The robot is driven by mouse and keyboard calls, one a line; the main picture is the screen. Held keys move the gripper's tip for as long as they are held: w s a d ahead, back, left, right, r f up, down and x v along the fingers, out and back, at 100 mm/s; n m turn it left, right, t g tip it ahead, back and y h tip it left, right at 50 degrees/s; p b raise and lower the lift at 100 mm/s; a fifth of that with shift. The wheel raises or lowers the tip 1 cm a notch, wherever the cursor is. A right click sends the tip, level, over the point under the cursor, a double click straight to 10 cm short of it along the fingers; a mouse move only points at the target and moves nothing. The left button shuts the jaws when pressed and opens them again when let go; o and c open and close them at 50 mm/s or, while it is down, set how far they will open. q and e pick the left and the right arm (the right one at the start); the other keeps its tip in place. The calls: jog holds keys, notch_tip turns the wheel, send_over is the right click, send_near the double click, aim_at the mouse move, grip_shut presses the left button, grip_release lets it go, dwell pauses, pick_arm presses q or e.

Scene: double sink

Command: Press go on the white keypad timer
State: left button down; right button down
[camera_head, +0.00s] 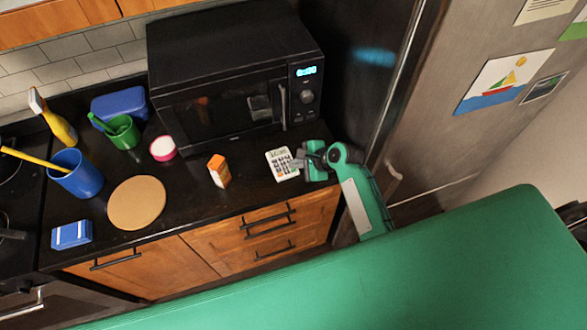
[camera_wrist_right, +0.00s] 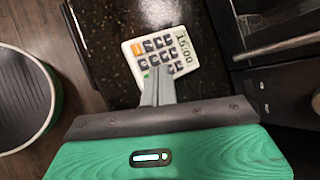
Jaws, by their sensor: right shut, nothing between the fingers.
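The white keypad timer (camera_head: 282,164) lies on the black counter in front of the microwave's right end. In the right wrist view the timer (camera_wrist_right: 160,48) shows dark keys, an orange key, a green key and a display that seems to read 15:00. My right gripper (camera_head: 300,160) is at the timer's right side in the head view. Its shut fingers (camera_wrist_right: 158,80) reach over the timer's near edge, close to the green key, with nothing between them. I cannot tell whether the fingertips touch the timer. My left gripper is not in view.
A black microwave (camera_head: 235,80) stands behind the timer. An orange-and-white carton (camera_head: 218,171) is left of it. Farther left are a round tan board (camera_head: 137,202), a blue cup (camera_head: 77,174) and a green cup (camera_head: 124,133). The refrigerator (camera_head: 455,120) bounds the right side.

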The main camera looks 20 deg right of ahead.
aim_at(297, 172)
jog(key=shift+f, duration=0.1)
dwell(0.7)
jog(key=shift+f, duration=0.3)
jog(key=shift+f, duration=0.3)
dwell(0.5)
jog(key=shift+r, duration=0.15)
jog(key=shift+r+p, duration=0.6)
jog(key=shift+r, duration=2.5)
